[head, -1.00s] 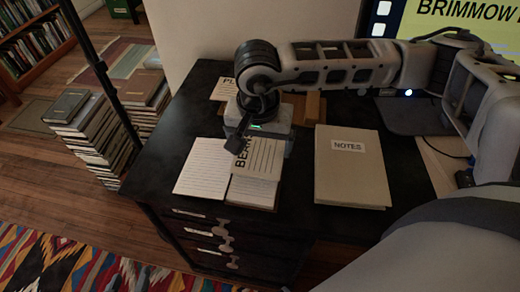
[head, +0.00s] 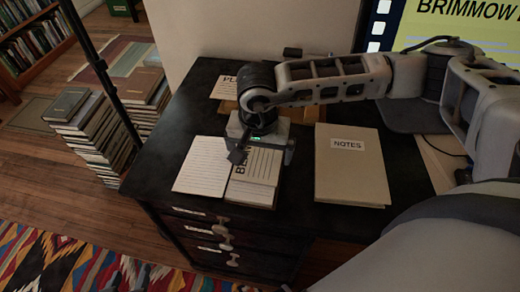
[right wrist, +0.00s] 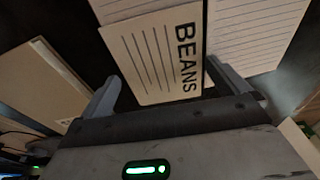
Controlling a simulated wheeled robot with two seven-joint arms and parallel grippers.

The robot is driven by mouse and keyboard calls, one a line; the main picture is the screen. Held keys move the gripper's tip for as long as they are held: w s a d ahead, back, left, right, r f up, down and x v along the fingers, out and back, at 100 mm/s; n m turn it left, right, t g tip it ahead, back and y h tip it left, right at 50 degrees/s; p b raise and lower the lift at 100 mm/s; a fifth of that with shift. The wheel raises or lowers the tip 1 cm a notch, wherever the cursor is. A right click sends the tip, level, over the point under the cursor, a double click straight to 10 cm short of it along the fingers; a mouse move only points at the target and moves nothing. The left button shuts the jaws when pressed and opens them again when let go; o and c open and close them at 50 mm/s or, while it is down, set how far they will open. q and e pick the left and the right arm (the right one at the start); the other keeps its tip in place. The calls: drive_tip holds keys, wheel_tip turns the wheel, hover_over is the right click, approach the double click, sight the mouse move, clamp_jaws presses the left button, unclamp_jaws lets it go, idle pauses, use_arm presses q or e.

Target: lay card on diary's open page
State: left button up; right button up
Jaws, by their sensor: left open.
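The card (head: 262,163), cream with ruled lines and the word BEANS, is over the right page of the open diary (head: 203,167). In the right wrist view the card (right wrist: 155,55) fills the space between my fingers. My right gripper (head: 264,153) is shut on the card by its side edges, pointing down; its fingertips (right wrist: 162,68) reach the card's edges. The card looks low and close to the page; I cannot tell whether it touches. The fingers and wrist hide the card's far end. The diary's ruled left page (right wrist: 255,35) is bare.
A closed book labelled NOTES (head: 350,180) lies right of the diary on the black desk (head: 301,190). A lit screen (head: 460,25) stands behind. Another labelled item (head: 224,88) is near the wall. Book stacks (head: 90,135) stand on the floor left.

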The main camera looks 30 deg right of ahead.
sight(259, 165)
drive_tip(key=shift+r+p, duration=0.3)
drive_tip(key=shift+p, duration=0.1)
wheel_tip(259, 165, up, 12)
drive_tip(key=s+a+b, duration=0.1)
drive_tip(key=shift+f, duration=0.2)
drive_tip(key=shift+s, duration=0.15)
